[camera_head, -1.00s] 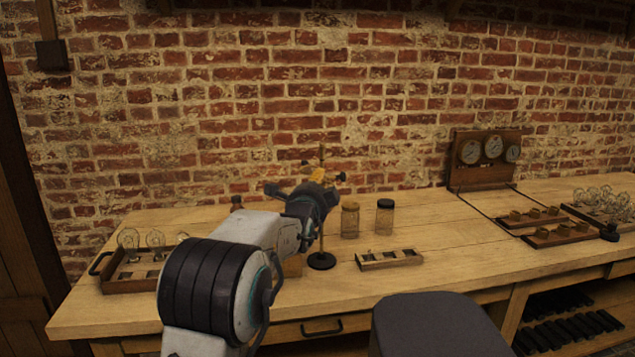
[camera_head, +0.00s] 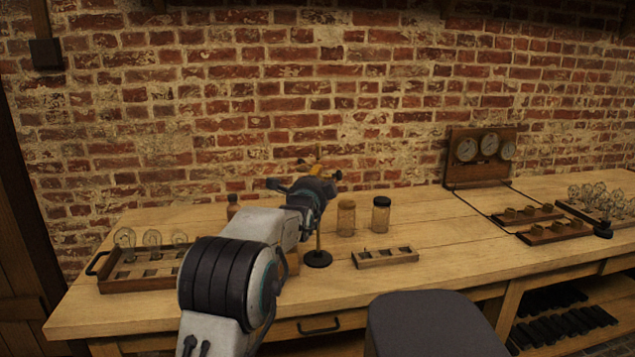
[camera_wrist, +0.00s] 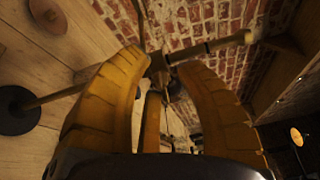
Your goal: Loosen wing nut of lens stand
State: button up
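The lens stand (camera_head: 318,259) stands upright on the bench behind my gripper, with a round black foot and a thin rod. Its foot also shows at the left of the wrist view (camera_wrist: 18,110). My gripper (camera_head: 316,171) is at the stand's upper part, its yellow fingers partly hidden by my wrist. In the wrist view my fingertips (camera_wrist: 161,62) curve in around a small dark clamp part (camera_wrist: 157,64), with a side bar (camera_wrist: 215,45) running off to the right. The wing nut cannot be made out clearly, and I cannot tell whether the fingertips touch it.
Two jars (camera_head: 346,218) and a small slotted wooden block (camera_head: 385,257) stand right of the stand. A bulb tray (camera_head: 140,278) is at the left, and a brown bottle (camera_head: 232,207) is behind my arm. A gauge panel (camera_head: 487,152) and more racks are at the right.

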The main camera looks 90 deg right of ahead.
jog(key=shift+r, duration=0.1)
grip_shut()
jog(key=b, duration=0.2)
jog(key=shift+f+b, duration=0.25)
jog(key=shift+b, duration=0.15)
jog(key=shift+n+b, duration=0.4)
jog(key=shift+b, duration=0.15)
jog(key=shift+h+b, duration=0.3)
jog(key=shift+b, duration=0.3)
jog(key=shift+n+b, duration=0.6)
jog(key=shift+b, duration=0.45)
jog(key=n+h+b, duration=0.1)
jog(key=b, duration=0.2)
jog(key=shift+n, duration=0.4)
jog(key=shift+w+r+n+b, duration=0.1)
jog(key=shift+r+n+b, duration=0.05)
jog(key=shift+n+b, duration=0.2)
jog(key=shift+g, duration=0.3)
